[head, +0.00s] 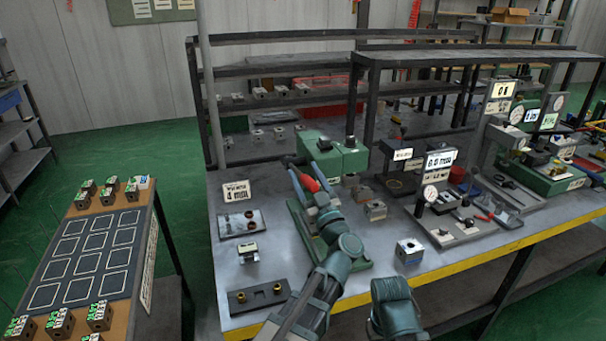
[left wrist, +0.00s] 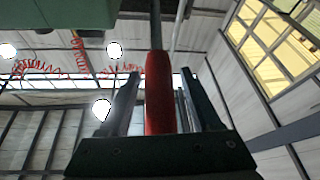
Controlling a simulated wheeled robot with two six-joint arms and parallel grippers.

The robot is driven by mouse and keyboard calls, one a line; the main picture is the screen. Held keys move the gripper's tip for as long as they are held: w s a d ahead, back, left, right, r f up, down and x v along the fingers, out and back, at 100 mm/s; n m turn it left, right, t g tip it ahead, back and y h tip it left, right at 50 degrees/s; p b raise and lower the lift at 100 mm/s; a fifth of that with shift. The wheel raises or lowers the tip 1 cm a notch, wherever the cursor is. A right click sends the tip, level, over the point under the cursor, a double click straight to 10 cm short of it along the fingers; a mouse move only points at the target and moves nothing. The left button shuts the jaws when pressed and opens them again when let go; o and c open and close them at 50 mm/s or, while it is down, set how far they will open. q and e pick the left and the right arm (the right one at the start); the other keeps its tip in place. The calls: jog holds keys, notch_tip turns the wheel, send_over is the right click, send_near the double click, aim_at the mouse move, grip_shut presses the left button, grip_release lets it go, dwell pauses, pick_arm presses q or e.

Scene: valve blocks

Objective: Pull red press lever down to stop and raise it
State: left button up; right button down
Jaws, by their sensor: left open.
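The green press (head: 345,155) stands on the bench with its base plate toward me. Its red lever handle (head: 309,184) sticks out at the press's left side, and a grey rod runs on from it in the left wrist view. My left gripper (head: 304,176) is at the handle, with the jaws open. In the left wrist view the red handle (left wrist: 158,95) lies between the two fingers, with a gap visible on each side. The handle's lower end is hidden behind the gripper body. My right gripper is not in view.
Small metal blocks (head: 409,250) and a dark plate with brass rings (head: 258,296) stand on the bench near the press. A gauge fixture (head: 450,225) stands to the right. A side table (head: 105,235) with marked squares and several blocks is at left.

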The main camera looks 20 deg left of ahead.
pick_arm(q)
grip_shut()
dwell(1.3)
